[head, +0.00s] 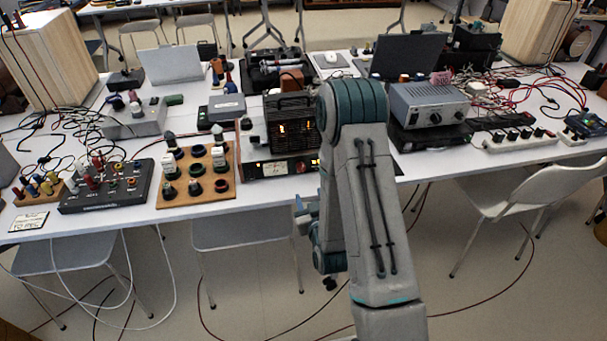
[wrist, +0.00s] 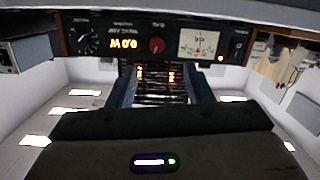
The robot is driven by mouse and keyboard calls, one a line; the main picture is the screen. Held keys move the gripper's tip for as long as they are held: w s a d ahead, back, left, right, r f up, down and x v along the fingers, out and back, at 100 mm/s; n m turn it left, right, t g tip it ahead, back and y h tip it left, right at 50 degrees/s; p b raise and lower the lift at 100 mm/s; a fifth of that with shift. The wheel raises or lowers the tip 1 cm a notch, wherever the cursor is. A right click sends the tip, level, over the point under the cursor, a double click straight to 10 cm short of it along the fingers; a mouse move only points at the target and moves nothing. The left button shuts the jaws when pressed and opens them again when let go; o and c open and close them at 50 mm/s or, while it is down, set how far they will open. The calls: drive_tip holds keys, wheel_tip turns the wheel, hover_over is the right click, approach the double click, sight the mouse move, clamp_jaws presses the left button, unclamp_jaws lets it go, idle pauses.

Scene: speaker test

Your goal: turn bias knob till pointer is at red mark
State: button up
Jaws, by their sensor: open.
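The amplifier shows upside down in the wrist view, with its front panel (wrist: 140,42) across the top. A black dial knob (wrist: 84,40) with white scale marks is at the panel's left, and a small red knob (wrist: 157,45) is near the middle. I cannot read which is labelled bias. A pale needle meter (wrist: 199,44) is right of the red knob; its exact pointer position is too small to tell. My gripper (wrist: 162,82) is open and empty, its fingers apart in front of the panel. In the head view my arm covers the panel's right part.
The amplifier's dark cage (head: 292,125) has glowing tubes. A wooden board of knobs (head: 196,193) and a dark box with plugs (head: 104,190) stand to its left. A grey power supply (head: 428,105) is on the right. Chairs and cables lie before the table.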

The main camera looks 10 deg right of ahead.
sight(302, 171)
drive_tip(key=f+t+b, duration=0.1)
drive_tip(key=b, duration=0.6)
drive_tip(key=shift+d+f+t, duration=0.15)
drive_tip(key=shift+f+t, duration=0.15)
drive_tip(key=shift+f, duration=0.1)
drive_tip(key=b, duration=0.4)
drive_tip(key=shift+w, duration=0.3)
drive_tip(key=w, duration=1.1)
drive_tip(key=shift+r, duration=0.25)
drive_tip(key=c, duration=1)
drive_tip(key=shift+b, duration=0.4)
